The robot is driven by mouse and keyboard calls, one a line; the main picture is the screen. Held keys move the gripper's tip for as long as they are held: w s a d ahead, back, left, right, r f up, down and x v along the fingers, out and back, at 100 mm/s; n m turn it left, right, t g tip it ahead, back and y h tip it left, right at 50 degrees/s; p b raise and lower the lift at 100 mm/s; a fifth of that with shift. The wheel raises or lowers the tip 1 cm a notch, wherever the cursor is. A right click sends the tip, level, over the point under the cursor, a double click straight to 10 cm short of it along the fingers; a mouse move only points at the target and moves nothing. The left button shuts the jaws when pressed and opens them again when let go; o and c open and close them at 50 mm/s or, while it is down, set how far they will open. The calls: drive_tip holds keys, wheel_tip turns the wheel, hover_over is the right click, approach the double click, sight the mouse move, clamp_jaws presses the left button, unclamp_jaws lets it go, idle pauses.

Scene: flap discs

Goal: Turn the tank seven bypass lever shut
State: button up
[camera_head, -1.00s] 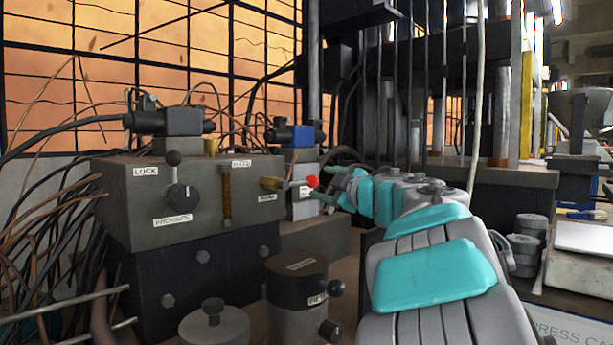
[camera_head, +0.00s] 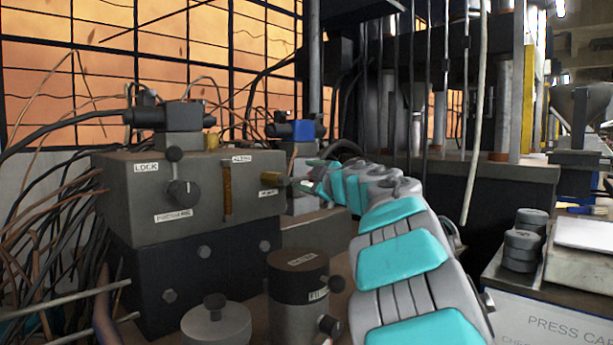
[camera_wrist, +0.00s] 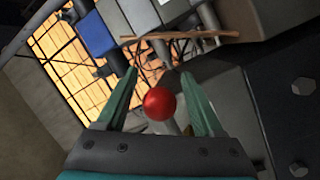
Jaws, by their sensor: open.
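A lever with a red ball knob (camera_wrist: 160,103) shows in the wrist view between the two green fingers of my gripper (camera_wrist: 160,78), nearer their base than their tips. A gap shows on each side of the ball, so the fingers are around it and apart from it. In the head view my gripper (camera_head: 306,176) is open at the right end of the grey valve block (camera_head: 205,190), by a brass fitting (camera_head: 273,180). There the red ball is hidden behind the gripper. The label near the fitting is too small to read.
A blue-ended connector (camera_head: 303,130) is just behind the gripper. Cables crowd the left.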

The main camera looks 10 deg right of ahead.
clamp_jaws()
idle(0.5)
idle(0.8)
